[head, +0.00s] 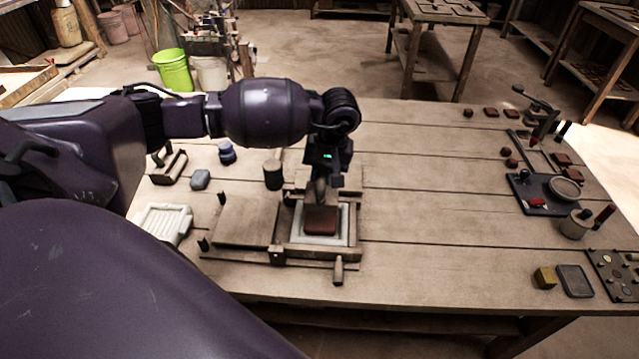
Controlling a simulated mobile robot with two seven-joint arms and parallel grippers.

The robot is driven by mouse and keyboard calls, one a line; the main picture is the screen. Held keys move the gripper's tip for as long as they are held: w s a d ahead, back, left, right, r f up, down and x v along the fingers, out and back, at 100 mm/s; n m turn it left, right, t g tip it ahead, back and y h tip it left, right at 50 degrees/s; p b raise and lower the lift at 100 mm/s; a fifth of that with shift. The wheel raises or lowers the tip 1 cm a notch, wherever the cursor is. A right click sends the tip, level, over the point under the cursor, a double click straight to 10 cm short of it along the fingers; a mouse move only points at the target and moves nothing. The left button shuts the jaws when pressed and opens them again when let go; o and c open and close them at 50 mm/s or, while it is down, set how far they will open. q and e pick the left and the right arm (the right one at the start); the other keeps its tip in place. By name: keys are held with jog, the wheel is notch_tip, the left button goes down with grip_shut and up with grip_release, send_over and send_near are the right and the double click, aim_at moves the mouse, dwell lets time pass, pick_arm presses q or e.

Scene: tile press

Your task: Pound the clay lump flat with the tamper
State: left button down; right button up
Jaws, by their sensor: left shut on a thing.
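My left gripper (324,181) is above the tile press (277,257) near the front middle of the table. It is shut on the tamper (320,193), which points down; the fingers and wrist hide most of it. A reddish-brown clay lump (322,228) lies in the pale square mould (341,238) of the press, directly below the tamper. The tamper's lower end is over the clay; I cannot tell whether it touches or how flat the clay is. My right gripper is not in view.
A flat wooden board (245,222) belongs to the press, left of the mould. A dark cylinder (272,176) stands behind it. A white ribbed tray (166,222) lies to the left. Tools and a dark tray (540,200) stand far right. The table between is clear.

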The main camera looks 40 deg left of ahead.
pick_arm(q)
jog(key=shift+r, duration=0.6)
jog(key=shift+f, duration=0.2)
jog(key=shift+s+d+f, duration=0.4)
jog(key=shift+s+f, duration=0.1)
jog(key=shift+s, duration=0.2)
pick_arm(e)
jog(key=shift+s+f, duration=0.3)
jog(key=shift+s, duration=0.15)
